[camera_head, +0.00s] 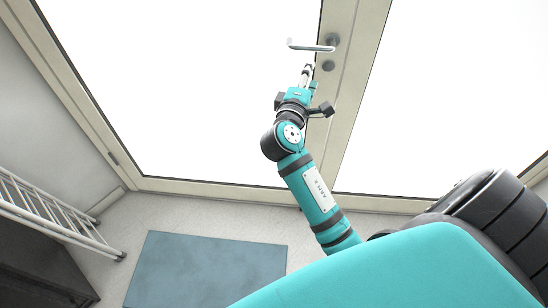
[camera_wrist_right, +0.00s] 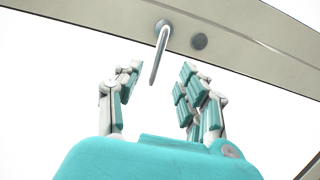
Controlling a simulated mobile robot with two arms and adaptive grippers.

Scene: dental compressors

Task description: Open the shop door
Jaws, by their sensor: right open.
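The shop door (camera_head: 190,95) is a large bright glass panel in a beige frame, and it looks closed. Its silver lever handle (camera_head: 312,47) sits near the top of the head view, on the door's right stile. A round lock (camera_head: 328,66) is just below the handle. My right gripper (camera_head: 308,70) is just below the handle in the head view. In the right wrist view the gripper (camera_wrist_right: 157,80) is open, and the lever (camera_wrist_right: 160,52) points down toward the gap between its fingers. I cannot tell whether they touch. My left gripper is not in view.
A second glass panel (camera_head: 450,100) is right of the door. A blue-grey mat (camera_head: 205,268) lies on the floor before the door. A white metal rack (camera_head: 55,215) stands at the left, beside a dark unit (camera_head: 40,262). Floor between rack and mat is clear.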

